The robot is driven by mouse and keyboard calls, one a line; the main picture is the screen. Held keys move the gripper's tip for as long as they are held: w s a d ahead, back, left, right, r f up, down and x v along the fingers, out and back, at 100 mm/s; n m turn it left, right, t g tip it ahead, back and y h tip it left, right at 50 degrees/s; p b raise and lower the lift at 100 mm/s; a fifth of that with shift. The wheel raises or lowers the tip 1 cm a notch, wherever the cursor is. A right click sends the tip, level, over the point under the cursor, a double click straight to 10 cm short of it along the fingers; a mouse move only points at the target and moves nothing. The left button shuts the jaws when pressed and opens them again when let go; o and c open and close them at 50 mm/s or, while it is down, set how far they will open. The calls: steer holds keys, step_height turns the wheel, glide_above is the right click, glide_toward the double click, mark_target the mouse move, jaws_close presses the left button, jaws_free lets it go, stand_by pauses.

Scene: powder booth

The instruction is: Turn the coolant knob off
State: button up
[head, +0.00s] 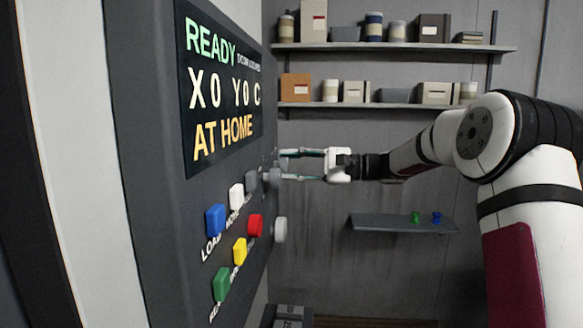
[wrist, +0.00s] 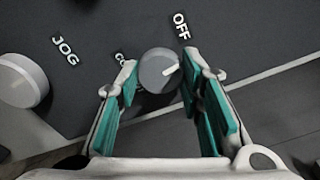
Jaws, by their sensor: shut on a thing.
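The coolant knob (wrist: 153,72) is a round grey knob on the dark panel, seen in the wrist view between my fingertips. Its white pointer mark slants up and right; the word OFF is printed above and right of the knob. A label starting "CO" is partly hidden by the left finger. My gripper (wrist: 160,74) has teal-padded fingers on either side of the knob and is shut on it. In the head view my gripper (head: 283,165) reaches left to the panel face, where the knob is small and partly hidden by the fingers.
A pale JOG knob (wrist: 22,82) sits left on the panel. The control panel (head: 150,215) carries a lit screen (head: 222,85) and blue, white, red, yellow and green buttons below it. Shelves (head: 385,47) with containers and a small low shelf (head: 390,224) are on the back wall.

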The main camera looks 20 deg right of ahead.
steer(key=n, duration=0.5)
steer(key=shift+n, duration=0.3)
steer(key=shift+f, duration=0.1)
stand_by(0.3)
steer(key=o, duration=1.2)
steer(key=shift+c, duration=0.2)
steer(key=v, duration=1.2)
steer(key=shift+s+d, duration=0.1)
steer(key=shift+d, duration=0.05)
